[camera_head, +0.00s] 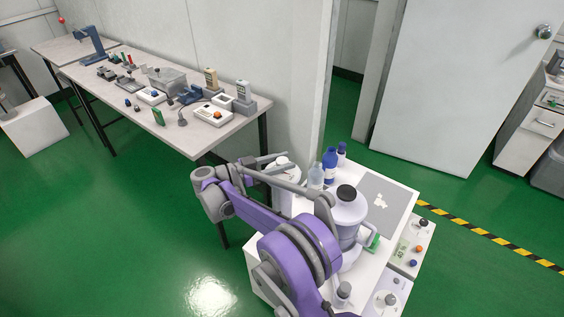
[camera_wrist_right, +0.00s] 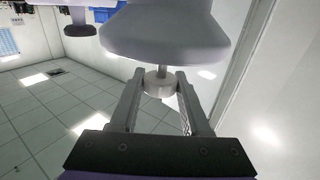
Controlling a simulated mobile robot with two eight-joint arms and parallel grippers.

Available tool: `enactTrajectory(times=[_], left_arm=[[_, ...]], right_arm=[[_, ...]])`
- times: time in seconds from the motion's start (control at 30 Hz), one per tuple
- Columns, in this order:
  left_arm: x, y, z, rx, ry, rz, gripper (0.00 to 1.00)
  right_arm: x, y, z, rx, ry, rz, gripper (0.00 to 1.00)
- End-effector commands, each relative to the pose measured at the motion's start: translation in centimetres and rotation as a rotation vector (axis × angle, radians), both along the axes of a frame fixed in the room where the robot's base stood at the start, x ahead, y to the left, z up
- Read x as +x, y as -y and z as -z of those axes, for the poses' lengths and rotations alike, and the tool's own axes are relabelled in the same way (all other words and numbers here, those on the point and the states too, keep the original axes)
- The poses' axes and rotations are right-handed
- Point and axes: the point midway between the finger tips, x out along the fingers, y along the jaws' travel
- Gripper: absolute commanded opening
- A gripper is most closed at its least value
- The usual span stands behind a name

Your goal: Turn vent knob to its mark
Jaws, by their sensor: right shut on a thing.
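The vent knob (camera_wrist_right: 158,86) is a small pale grey cylinder on a thin stem, joined to a large whitish rounded body (camera_wrist_right: 165,38) in the right wrist view. My right gripper (camera_wrist_right: 160,90) is shut on this knob, with one finger on each side of it. In the head view my right gripper (camera_head: 270,160) is small, beside a white domed vessel (camera_head: 284,170) at the back left of a white-topped cart. The knob and its mark cannot be made out there. My left gripper is not in view.
A purple-banded jug (camera_head: 348,212) with a black cap, a clear bottle (camera_head: 315,177) and a blue bottle (camera_head: 330,165) stand close by on the cart (camera_head: 398,202). A long bench (camera_head: 190,140) with several testers stands behind on the left.

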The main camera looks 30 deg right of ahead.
Motion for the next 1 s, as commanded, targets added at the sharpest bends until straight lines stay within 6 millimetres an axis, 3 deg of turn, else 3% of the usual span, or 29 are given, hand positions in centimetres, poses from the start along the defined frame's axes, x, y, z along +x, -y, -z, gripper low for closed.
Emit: enactTrajectory(times=[0.33,0.8,0.83,0.97,1.0], left_arm=[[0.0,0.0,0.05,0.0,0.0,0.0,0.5],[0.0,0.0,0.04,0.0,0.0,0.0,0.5],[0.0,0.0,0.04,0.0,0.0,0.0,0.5],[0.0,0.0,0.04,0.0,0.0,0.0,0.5],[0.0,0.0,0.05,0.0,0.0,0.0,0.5]], right_arm=[[0.0,0.08,-0.06,-0.002,0.0,0.109,0.0],[0.0,0.12,-0.1,-0.002,0.001,0.119,0.0],[0.0,0.13,-0.11,-0.002,0.001,0.119,0.52],[-0.01,0.11,-0.08,-0.002,0.001,0.119,0.75],[-0.01,0.1,-0.08,-0.002,0.001,0.118,0.76]])
